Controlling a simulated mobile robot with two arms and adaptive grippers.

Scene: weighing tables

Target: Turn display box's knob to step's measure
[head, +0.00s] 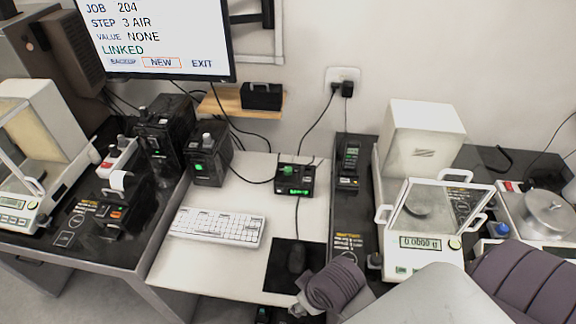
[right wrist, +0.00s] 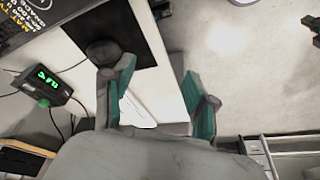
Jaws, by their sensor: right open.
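The display box (head: 294,179) is a small black box at the back of the white table in the head view, with a lit green readout and a green knob (head: 287,169) on top. It also shows at the left of the right wrist view (right wrist: 46,84), tilted, its readout too small to read surely. The monitor (head: 155,38) reads step 3 AIR, value NONE, LINKED. My right gripper (right wrist: 158,70) is open and empty in the right wrist view, apart from the box, near the mouse pad. My left gripper is not in view.
A keyboard (head: 217,226) and a black mouse pad (head: 278,274) with a mouse (head: 297,257) lie in front of the box. A black handset-like device (head: 350,158) stands to its right. A balance (head: 421,242) stands further right.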

